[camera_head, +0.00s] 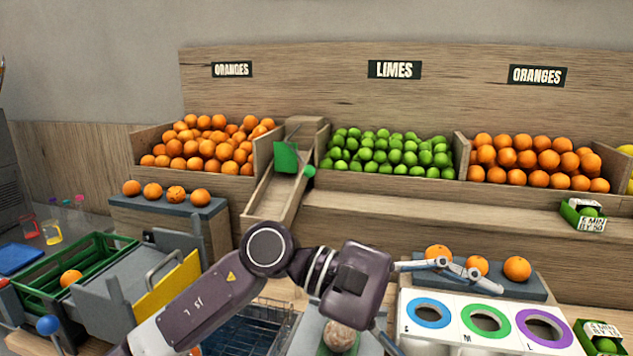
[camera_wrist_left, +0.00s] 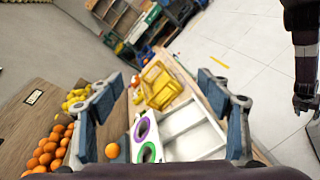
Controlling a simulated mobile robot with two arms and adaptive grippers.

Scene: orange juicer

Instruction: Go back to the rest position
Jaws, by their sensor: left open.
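My left arm comes in from the lower left in the head view. Its gripper (camera_head: 440,308) points right, with the fingers spread, in front of a grey ledge with oranges and beside a white panel. In the left wrist view the two fingers of my left gripper (camera_wrist_left: 160,80) are wide apart, with nothing held between them. A dark arm part, seemingly my right arm with its gripper (camera_wrist_left: 305,98), hangs at the right edge of the wrist view; its fingers are too small to read.
White panel with coloured rings (camera_head: 458,304) stands below the grey ledge (camera_head: 540,287). Orange bins and a lime bin (camera_head: 385,153) line the back. Green crate (camera_head: 105,246) holds an orange at left. Yellow crate (camera_wrist_left: 160,83) lies beyond my fingers. Open floor (camera_wrist_left: 250,45) shows beyond.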

